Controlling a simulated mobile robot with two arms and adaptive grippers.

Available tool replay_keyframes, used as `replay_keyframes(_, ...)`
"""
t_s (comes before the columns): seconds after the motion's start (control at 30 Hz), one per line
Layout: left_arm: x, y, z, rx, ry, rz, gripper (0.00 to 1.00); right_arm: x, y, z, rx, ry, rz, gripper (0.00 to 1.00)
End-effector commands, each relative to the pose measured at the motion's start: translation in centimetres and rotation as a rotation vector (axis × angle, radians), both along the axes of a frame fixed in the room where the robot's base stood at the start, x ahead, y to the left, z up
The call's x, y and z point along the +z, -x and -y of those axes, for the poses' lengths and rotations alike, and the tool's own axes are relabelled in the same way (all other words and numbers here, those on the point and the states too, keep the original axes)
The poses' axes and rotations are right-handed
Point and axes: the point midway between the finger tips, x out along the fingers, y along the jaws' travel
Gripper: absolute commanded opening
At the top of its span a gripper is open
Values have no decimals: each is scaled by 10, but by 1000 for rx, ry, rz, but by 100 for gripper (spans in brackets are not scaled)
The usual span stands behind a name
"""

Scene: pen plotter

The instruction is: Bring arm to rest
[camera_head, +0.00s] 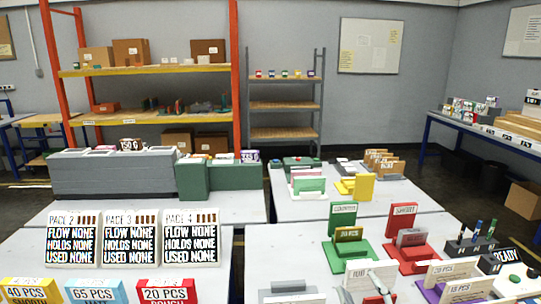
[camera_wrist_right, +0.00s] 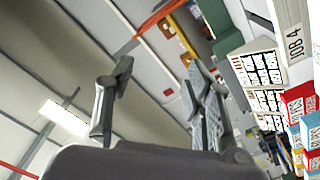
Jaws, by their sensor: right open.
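My right gripper (camera_wrist_right: 160,95) shows in the right wrist view with its two dark grey fingers spread wide apart. Nothing is between them. The view is strongly tilted, with ceiling, lights and an orange rack behind the fingers. White printed cards (camera_wrist_right: 262,75) and red and blue boxes stand to the right of the fingers, apart from them. In the head view a slim grey piece (camera_head: 380,285) shows at the bottom, right of centre, among the holders; I cannot tell for sure if it is part of my right gripper. My left gripper is in neither view.
Three page cards (camera_head: 131,238) and colour boxes (camera_head: 165,291) stand on the near left table. A floor gap separates the left and right tables.

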Motion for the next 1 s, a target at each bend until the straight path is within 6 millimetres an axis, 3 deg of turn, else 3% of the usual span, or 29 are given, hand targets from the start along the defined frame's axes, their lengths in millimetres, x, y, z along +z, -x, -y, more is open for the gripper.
replay_keyframes(0.03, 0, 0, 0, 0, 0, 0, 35, -31, 10, 14, -67, -67, -127, 48)
replay_keyframes(0.1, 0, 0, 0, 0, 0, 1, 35, -73, 29, 29, -150, -144, -307, 48)
replay_keyframes(0.2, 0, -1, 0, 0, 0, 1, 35, -129, 69, 42, -246, -236, -562, 48)
replay_keyframes(0.3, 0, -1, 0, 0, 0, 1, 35, -171, 112, 44, -308, -301, -782, 48)
replay_keyframes(0.5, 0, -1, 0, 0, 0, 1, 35, -220, 191, 36, -371, -377, -1118, 48)
replay_keyframes(0.67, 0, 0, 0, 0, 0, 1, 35, -239, 251, 24, -391, -419, -1348, 48)
replay_keyframes(1.0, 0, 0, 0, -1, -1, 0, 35, -339, 232, 22, -400, -401, -1382, 48)
